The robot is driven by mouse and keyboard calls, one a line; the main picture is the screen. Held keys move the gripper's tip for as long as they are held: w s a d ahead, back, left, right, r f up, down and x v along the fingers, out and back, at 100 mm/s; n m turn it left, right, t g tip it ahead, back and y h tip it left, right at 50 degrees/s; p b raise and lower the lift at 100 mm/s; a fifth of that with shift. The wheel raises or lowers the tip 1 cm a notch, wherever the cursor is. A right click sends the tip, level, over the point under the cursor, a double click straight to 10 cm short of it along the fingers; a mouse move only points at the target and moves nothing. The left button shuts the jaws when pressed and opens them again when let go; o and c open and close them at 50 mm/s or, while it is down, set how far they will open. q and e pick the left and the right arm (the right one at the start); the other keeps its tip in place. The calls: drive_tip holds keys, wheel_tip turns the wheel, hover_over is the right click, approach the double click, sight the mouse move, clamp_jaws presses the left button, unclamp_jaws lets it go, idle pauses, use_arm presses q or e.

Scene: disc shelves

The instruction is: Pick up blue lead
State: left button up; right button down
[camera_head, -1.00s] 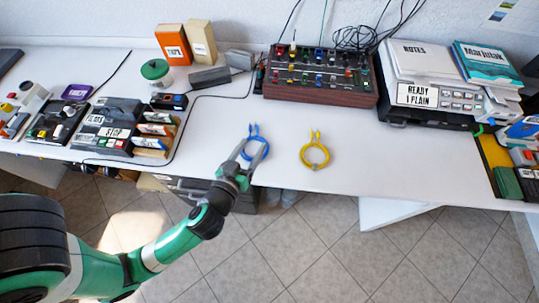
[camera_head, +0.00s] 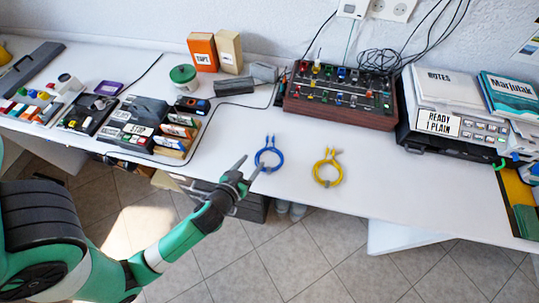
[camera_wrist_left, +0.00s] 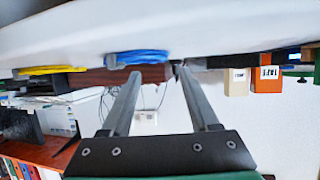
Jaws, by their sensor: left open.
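The blue lead (camera_head: 281,158) lies coiled in a ring on the white desk near its front edge, with its plugs pointing to the back. My left gripper (camera_head: 251,164) is open and empty at the desk's front edge, just left of the blue coil, with one fingertip close to the ring. Whether it touches cannot be told. In the left wrist view, which looks upside down, the blue lead (camera_wrist_left: 138,56) shows edge-on just beyond the fingertips of my left gripper (camera_wrist_left: 158,72). My right gripper is not in view.
A yellow lead (camera_head: 316,174) lies coiled to the right of the blue one. A mixer panel (camera_head: 340,112) stands behind them, with a printer-like unit (camera_head: 440,150) farther right. Label boxes (camera_head: 150,125) stand to the left. The desk around the leads is clear.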

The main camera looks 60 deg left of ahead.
sight(258, 154)
use_arm(q)
drive_tip(key=b+x, duration=0.1)
drive_tip(key=x, duration=0.4)
drive_tip(key=shift+a, duration=0.1)
drive_tip(key=shift+c, duration=0.3)
clamp_jaws()
